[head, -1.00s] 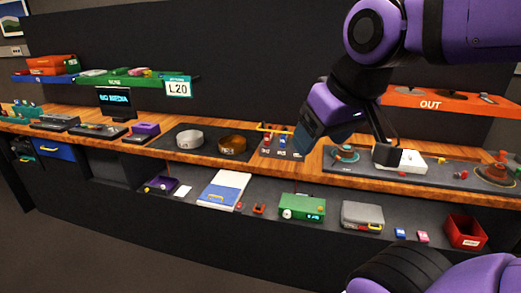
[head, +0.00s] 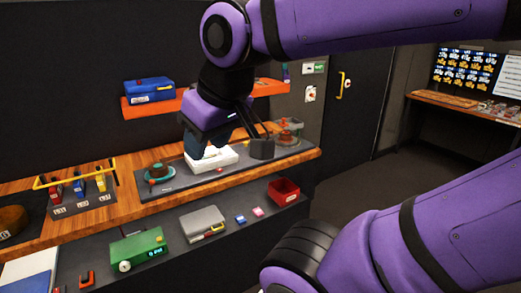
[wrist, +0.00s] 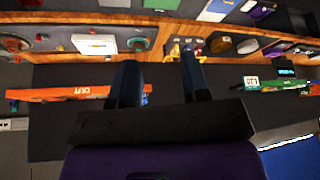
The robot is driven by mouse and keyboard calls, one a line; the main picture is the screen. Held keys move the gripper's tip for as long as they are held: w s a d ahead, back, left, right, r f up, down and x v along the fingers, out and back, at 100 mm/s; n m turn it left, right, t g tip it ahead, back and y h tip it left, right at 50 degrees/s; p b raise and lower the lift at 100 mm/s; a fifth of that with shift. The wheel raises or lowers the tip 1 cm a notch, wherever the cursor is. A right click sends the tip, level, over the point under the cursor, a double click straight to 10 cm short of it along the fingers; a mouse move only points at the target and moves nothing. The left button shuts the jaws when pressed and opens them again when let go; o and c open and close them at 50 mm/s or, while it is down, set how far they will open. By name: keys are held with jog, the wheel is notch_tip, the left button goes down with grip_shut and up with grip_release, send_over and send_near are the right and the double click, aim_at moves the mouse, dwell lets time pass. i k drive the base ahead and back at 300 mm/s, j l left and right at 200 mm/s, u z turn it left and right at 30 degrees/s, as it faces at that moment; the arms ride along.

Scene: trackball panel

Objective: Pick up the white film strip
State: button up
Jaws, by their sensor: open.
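I cannot make out a white film strip for certain in either view. A white flat-topped device (head: 212,160) sits on the dark panel on the wooden counter, partly hidden by my gripper in the head view; it also shows in the wrist view (wrist: 94,44). My gripper (head: 230,150) appears in front of this device in the head view. In the wrist view my gripper (wrist: 160,62) has its two dark fingers spread apart, with nothing between them. Whether it touches anything is not visible in the head view, but the wrist view shows the counter well beyond the fingertips.
A teal-topped knob (head: 158,172) stands left of the white device. A yellow-railed switch box (head: 80,190) is farther left. An orange shelf (head: 140,107) with a blue case (head: 150,90) hangs above. Below are a green box (head: 138,246), grey case (head: 202,222) and red bin (head: 284,190).

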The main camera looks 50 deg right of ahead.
aim_at(211, 154)
jog(key=z, duration=0.95)
jog(key=i+j+u, duration=0.1)
jog(key=i+j, duration=0.15)
jog(key=i, duration=0.25)
jog(key=i+j, duration=0.25)
jog(key=i, duration=0.2)
jog(key=u, duration=0.05)
